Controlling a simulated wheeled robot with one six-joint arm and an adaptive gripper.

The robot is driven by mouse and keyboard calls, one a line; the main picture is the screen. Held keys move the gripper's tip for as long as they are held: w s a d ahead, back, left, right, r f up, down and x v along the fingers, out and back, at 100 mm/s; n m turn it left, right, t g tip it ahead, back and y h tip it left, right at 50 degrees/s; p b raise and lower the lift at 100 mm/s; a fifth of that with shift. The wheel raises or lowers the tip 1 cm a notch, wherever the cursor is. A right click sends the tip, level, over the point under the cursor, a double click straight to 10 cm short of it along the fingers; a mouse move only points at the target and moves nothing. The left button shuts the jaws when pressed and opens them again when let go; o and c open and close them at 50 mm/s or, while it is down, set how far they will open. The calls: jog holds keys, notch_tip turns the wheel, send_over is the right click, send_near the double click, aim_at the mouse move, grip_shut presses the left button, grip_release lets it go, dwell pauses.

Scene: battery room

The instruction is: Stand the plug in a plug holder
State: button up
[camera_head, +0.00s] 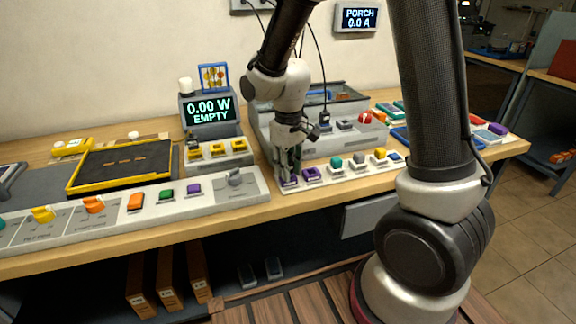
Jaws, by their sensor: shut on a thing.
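My gripper (288,168) points down at the left end of a pale strip (325,178) along the front of the table. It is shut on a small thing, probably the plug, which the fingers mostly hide. A purple piece (291,181) is right at the fingertips; I cannot tell whether it is a holder or part of what I hold. A second purple piece (311,174) sits just to the right on the strip. Teal (336,163), grey (358,159) and yellow (380,154) pieces follow along it. I cannot tell whether the held thing touches the strip.
A grey case (345,140) with a red knob (365,117) and a black cable stands behind the strip. A display reading "0.00 W EMPTY" (210,108) stands to the left. A long switch panel (120,207) lies at front left. A yellow-edged black mat (122,163) is behind it.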

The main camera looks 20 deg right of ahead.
jog(key=shift+f, duration=0.3)
jog(key=o, duration=0.7)
jog(key=shift+r, duration=0.15)
jog(key=shift+r, duration=5.4)
